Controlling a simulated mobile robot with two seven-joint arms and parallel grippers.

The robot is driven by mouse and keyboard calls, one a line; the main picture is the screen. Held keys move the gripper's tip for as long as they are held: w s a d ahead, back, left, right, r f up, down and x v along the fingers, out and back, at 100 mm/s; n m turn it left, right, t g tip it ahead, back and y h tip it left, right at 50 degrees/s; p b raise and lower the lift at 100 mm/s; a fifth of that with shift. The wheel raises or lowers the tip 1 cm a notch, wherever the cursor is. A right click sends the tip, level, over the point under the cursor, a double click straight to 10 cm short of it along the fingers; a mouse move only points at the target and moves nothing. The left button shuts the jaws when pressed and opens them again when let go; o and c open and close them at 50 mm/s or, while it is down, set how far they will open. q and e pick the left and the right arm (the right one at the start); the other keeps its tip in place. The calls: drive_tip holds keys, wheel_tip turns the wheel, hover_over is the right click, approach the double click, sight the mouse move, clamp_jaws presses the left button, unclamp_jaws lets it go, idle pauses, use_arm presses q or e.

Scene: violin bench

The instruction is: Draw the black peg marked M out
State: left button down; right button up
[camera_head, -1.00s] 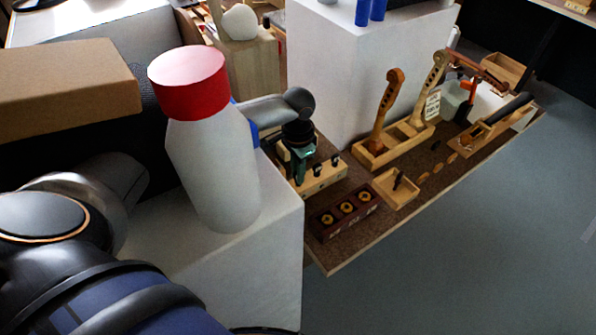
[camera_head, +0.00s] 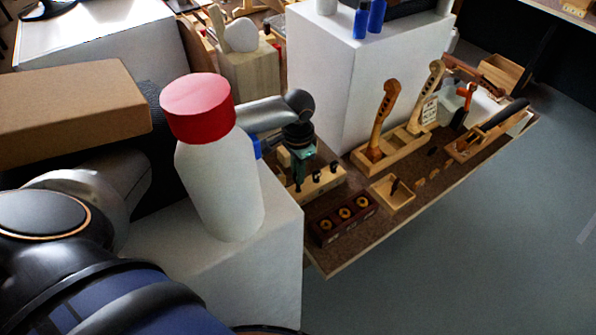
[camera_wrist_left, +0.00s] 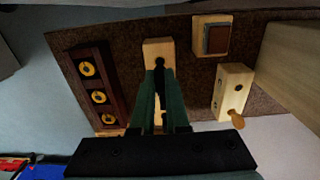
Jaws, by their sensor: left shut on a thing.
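A pale wooden block (camera_head: 322,187) stands on the brown bench mat, with several small black pegs along it. My left gripper (camera_head: 299,184) comes down over the left end of this block. In the left wrist view its green fingers (camera_wrist_left: 160,74) are shut on a black peg (camera_wrist_left: 159,63), over the pale block (camera_wrist_left: 157,47). The fingers hide most of the peg, and I cannot read a letter M on it. Whether the peg is still seated in the block cannot be told. My right gripper is not in view.
A dark red box (camera_head: 343,219) with three yellow-ringed holes stands in front of the block. A small wooden tray (camera_head: 393,204) lies to the right, below a rack with violin necks (camera_head: 386,105). A large white bottle with red cap (camera_head: 222,190) stands nearby.

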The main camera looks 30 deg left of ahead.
use_arm(q)
drive_tip(key=shift+r+p, duration=0.8)
drive_tip(key=shift+p, duration=0.1)
drive_tip(key=shift+r+p, duration=0.3)
drive_tip(key=shift+r, duration=3.2)
